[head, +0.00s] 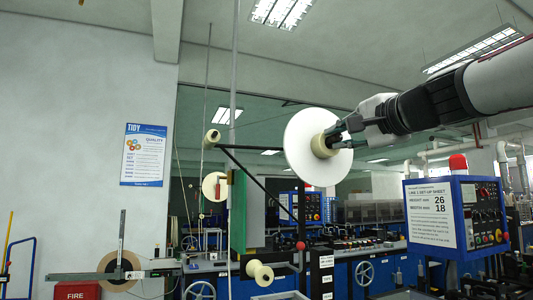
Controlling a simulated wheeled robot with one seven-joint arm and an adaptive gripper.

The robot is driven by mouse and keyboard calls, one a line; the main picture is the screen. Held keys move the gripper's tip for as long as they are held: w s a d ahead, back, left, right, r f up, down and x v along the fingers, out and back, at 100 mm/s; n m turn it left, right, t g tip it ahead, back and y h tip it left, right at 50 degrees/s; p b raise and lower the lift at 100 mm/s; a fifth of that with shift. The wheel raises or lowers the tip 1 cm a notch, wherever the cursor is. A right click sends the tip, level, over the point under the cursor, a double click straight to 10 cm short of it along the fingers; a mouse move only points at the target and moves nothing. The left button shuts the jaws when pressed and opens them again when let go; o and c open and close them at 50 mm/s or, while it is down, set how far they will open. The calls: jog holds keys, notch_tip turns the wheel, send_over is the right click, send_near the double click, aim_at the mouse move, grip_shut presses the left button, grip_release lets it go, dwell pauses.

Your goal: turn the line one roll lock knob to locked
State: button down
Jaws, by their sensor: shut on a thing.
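The line one payoff holds a large white disc (303,133) with a cream hub (319,146) standing out from its middle. My gripper (335,140) comes in from the right, with its dark fingers at the front of the hub. It is shut on the roll lock knob at the hub's centre. The fingers hide most of the knob, and I cannot tell its turn position. A black arm (254,165) and a green panel (238,210) are behind and left of the disc.
A blue control box (457,216) with a set-up sheet and red lamp (458,163) stands below my arm at the right. A cream spool (261,273) is low in the middle. A smaller roll (214,186) hangs farther back. Open air lies left of the disc.

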jog(key=shift+m+p, duration=0.7)
jog(key=shift+m, duration=1.5)
jog(key=c, duration=1.5)
grip_release()
jog(key=v, duration=1.2)
jog(key=shift+r, duration=0.1)
